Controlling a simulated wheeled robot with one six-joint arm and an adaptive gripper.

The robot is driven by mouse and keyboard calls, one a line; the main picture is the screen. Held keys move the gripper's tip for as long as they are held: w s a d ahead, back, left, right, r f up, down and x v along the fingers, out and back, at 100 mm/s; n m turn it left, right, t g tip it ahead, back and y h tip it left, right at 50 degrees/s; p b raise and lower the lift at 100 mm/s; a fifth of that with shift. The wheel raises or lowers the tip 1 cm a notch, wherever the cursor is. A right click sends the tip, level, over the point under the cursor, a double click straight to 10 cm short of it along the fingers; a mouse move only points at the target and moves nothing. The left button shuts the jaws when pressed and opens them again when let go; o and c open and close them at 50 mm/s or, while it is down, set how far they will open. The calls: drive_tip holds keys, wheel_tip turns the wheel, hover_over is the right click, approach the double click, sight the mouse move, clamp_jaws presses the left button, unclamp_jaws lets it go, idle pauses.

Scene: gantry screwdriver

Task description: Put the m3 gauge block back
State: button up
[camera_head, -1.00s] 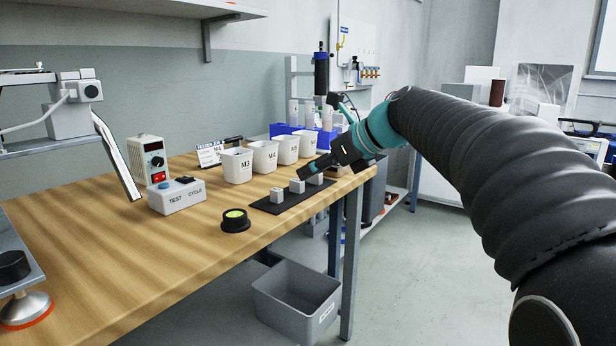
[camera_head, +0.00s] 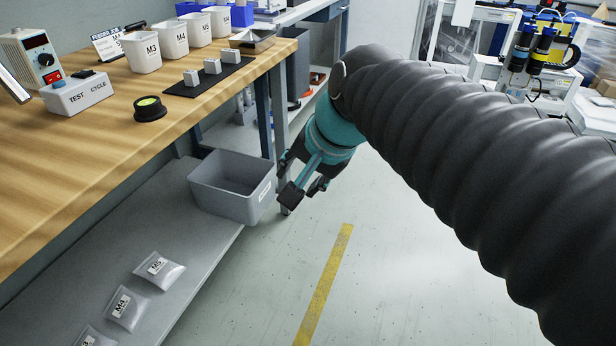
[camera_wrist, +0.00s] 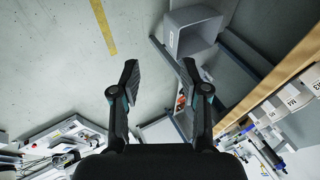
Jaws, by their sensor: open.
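Three small grey blocks stand in a row on a black mat (camera_head: 180,91) on the wooden bench: a near one (camera_head: 191,78), a middle one (camera_head: 212,66) and a far one (camera_head: 231,55). I cannot read any marking on them, so I cannot tell which is the m3 gauge block. My gripper (camera_head: 302,190) hangs pointing down past the bench's right side, beside the grey bin. The wrist view shows my gripper (camera_wrist: 158,75) open with nothing between its fingers.
Several white cups, the nearest marked M3 (camera_head: 141,53), stand behind the mat. The grey bin (camera_head: 222,205) and labelled bags (camera_head: 159,267) sit on the lower shelf. A test box (camera_head: 78,94) is on the bench. The floor (camera_head: 400,270) is clear.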

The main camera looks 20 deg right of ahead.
drive_tip(key=s+d+f+n+h, duration=0.2)
drive_tip(key=s+d+f+n, duration=0.2)
drive_tip(key=s+f+n, duration=0.4)
drive_tip(key=shift+s, duration=0.25)
wheel_tip(320, 180, up, 7)
drive_tip(key=p, duration=0.6)
drive_tip(key=shift+f+p, duration=0.2)
drive_tip(key=shift+p, duration=0.15)
